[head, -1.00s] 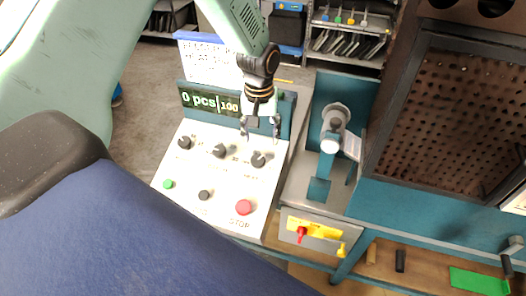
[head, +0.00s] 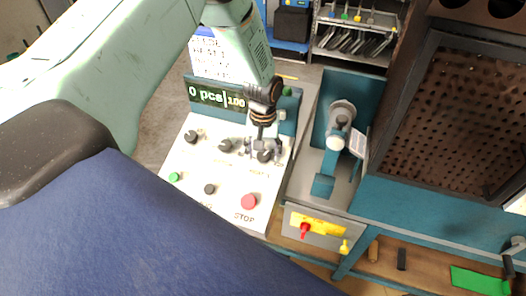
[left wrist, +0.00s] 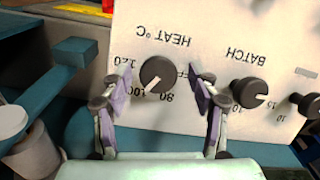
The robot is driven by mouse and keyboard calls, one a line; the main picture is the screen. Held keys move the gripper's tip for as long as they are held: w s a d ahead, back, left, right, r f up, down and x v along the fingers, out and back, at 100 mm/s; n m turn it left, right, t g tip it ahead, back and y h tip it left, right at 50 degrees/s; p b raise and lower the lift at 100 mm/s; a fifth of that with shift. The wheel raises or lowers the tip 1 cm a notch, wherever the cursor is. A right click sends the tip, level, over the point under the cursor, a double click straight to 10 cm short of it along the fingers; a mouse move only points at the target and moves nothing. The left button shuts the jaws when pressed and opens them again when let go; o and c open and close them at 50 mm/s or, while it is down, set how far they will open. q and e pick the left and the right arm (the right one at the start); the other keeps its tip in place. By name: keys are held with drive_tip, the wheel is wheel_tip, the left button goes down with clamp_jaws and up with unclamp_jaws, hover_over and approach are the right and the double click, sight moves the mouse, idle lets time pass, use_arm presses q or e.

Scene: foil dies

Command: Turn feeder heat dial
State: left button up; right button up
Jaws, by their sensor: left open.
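The heat dial (head: 264,156) is the rightmost of three black knobs on the white control panel (head: 225,177). In the left wrist view the heat dial (left wrist: 157,73) stands under upside-down "HEAT °C" lettering, its white mark pointing down-left between 80 and 100. My left gripper (head: 263,150) is open at this dial. In the left wrist view the fingers of my left gripper (left wrist: 160,86) stand one on each side of the dial, with a gap visible on both sides. My right gripper is not in view.
The batch dial (left wrist: 250,92) sits close beside the right finger in the left wrist view. A display (head: 215,96) reads "0 pcs|100". A teal machine (head: 325,183) stands at right.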

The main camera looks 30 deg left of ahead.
use_arm(q)
drive_tip(key=shift+w+d, duration=0.15)
drive_tip(key=shift+w, duration=0.05)
drive_tip(key=c, duration=0.4)
drive_tip(key=shift+s, duration=0.15)
drive_tip(key=c, duration=0.8)
drive_tip(key=shift+o, duration=0.2)
